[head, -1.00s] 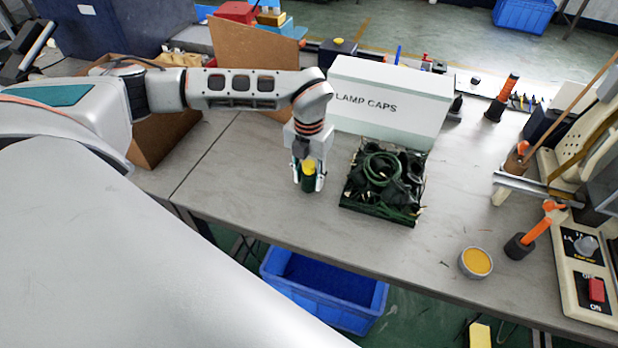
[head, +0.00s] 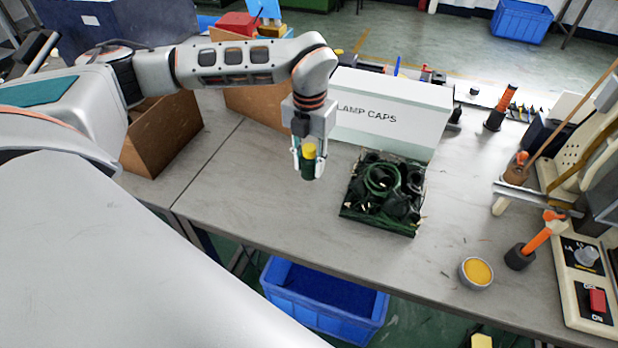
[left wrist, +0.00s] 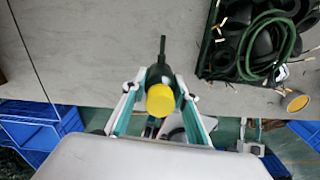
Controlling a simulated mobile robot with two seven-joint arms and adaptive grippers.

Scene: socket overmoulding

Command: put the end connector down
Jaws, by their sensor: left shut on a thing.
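The end connector (head: 308,170) is a small dark green to black plug with a round yellow end facing up. My left gripper (head: 308,165) is shut on it, fingers pointing down, and appears to hold it above the table (head: 260,200). In the left wrist view the connector's yellow face (left wrist: 160,100) sits between the fingertips of the left gripper (left wrist: 159,88), with a dark thin tip pointing away. The gap between connector and table is hard to judge. My right gripper does not show.
A black tray (head: 377,227) of dark green cables and parts lies right of the gripper. A white LAMP CAPS box (head: 390,125) stands behind. A grey cup with yellow contents (head: 476,272) stands near the front edge. The table left and front of the gripper is clear.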

